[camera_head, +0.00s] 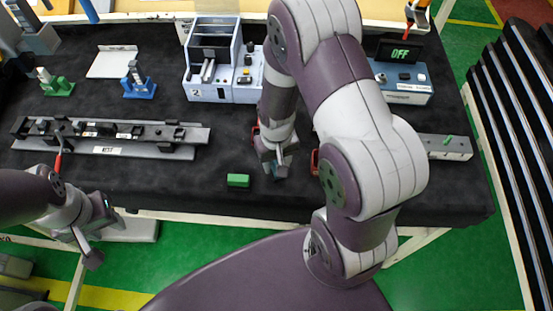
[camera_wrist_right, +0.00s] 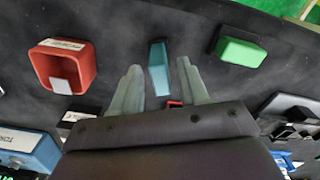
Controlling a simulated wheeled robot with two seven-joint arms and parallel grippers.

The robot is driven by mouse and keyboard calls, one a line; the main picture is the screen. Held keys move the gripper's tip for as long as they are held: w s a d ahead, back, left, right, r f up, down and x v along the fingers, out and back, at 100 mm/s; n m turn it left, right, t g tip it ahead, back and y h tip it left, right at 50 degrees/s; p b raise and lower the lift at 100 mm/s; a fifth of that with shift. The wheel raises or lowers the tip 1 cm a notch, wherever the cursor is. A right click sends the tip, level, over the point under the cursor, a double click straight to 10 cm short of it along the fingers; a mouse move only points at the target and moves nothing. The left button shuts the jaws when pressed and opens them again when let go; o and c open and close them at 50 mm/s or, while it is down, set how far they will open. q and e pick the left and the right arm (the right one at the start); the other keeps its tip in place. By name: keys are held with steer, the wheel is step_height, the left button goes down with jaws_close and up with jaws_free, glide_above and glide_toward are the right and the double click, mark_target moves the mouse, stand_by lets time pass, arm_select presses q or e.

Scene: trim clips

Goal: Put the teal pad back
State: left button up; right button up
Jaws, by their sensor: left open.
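The teal pad (camera_wrist_right: 158,70) is a small upright-looking block on the dark table mat. In the right wrist view it shows between the two fingers of my right gripper (camera_wrist_right: 159,66), with a gap on each side. In the head view my right gripper (camera_head: 275,168) is low over the front middle of the table and hides most of the pad (camera_head: 276,172). My right gripper is open. My left gripper (camera_head: 92,240) is open and empty, off the front edge of the table at the left.
A green block (camera_head: 238,180) lies left of my right gripper. A red open box (camera_wrist_right: 65,66) with a label is on the other side. A long grey rail (camera_head: 110,137) with dark clips lies at the left. Blue-grey devices (camera_head: 222,92) stand behind.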

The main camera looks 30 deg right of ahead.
mark_target(276, 163)
steer(key=shift+w, duration=0.1)
steer(key=shift+r, duration=0.35)
step_height(276, 163, up, 11)
steer(key=shift+s+a+r+n+t, duration=0.15)
steer(key=shift+s+a+n+t, duration=0.2)
steer(key=shift+s, duration=0.35)
steer(key=shift+s+a+r+n+t, duration=0.1)
steer(key=shift+s+a+r+n, duration=0.15)
steer(key=shift+s+a, duration=0.35)
steer(key=shift+s+a+r+n+t, duration=0.1)
steer(key=shift+s+a+n+t, duration=0.25)
steer(key=shift+s, duration=0.5)
